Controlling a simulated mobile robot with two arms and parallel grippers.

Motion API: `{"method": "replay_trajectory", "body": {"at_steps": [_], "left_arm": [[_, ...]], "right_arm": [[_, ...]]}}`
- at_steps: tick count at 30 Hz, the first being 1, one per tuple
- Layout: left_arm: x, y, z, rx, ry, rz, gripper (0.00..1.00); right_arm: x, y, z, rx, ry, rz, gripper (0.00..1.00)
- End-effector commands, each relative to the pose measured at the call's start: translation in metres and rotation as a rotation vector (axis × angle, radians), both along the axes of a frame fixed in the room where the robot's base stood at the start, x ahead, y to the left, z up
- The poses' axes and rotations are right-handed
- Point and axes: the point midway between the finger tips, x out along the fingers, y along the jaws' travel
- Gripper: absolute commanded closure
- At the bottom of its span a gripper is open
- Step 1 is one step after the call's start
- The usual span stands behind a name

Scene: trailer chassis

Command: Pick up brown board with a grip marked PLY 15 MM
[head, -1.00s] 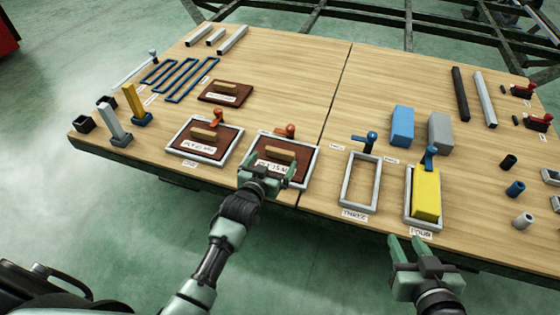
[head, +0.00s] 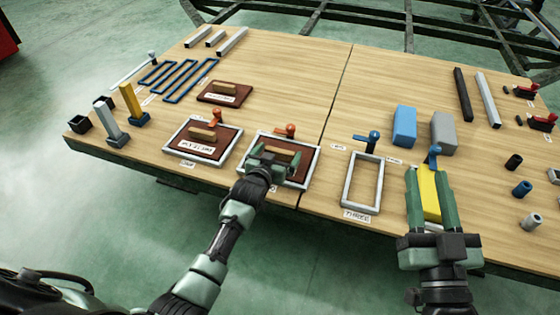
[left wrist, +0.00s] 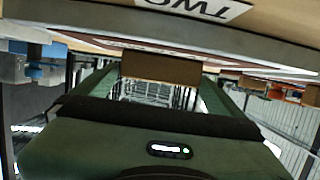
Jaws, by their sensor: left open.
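A brown board (head: 304,169) with a light wooden grip (head: 280,152) lies in a grey frame on the table. Its label is now covered by my left gripper; in the earlier head view it seems to read PLY 15 MM. My left gripper (head: 275,158) is open over the board's front part, close to the grip. In the left wrist view the brown grip (left wrist: 160,68) shows between the open fingers, beyond the TWO label (left wrist: 195,8). My right gripper (head: 427,172) looks open, its fingers on either side of a yellow block (head: 429,196); contact is unclear.
A similar board (head: 225,146) lies in the frame to the left, and another (head: 225,91) lies behind. Orange clamps (head: 291,130) stand at the frames' back edges. An empty frame (head: 363,181) labelled THREE lies to the right. The table's back middle is clear.

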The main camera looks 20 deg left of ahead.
Motion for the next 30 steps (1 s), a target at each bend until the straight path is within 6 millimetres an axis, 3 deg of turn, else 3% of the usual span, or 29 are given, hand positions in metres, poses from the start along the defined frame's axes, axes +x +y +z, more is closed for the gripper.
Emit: {"method": "replay_trajectory", "body": {"at_steps": [9, 15, 17, 28, 30], "left_arm": [[0.0018, -0.0004, -0.0005, 0.000, 0.000, 0.000, 0.03], [0.0017, -0.0004, -0.0004, 0.000, 0.000, 0.000, 0.58], [0.0025, -0.0004, 0.0015, 0.000, -0.004, 0.000, 0.70], [0.0024, -0.0004, 0.0052, 0.000, -0.005, 0.000, 0.70], [0.0025, -0.0003, 0.0088, 0.000, -0.005, 0.000, 0.70]], "right_arm": [[-0.0012, 0.0004, 0.0051, 0.007, -0.025, 0.001, 0.64], [-0.0012, 0.0003, 0.0049, 0.007, -0.024, 0.001, 0.64], [-0.0011, 0.0002, 0.0049, 0.007, -0.024, 0.001, 0.64], [-0.0001, 0.0002, 0.0035, 0.002, -0.009, 0.000, 0.64], [0.0013, -0.0003, -0.0045, -0.008, 0.033, -0.002, 0.64]]}}
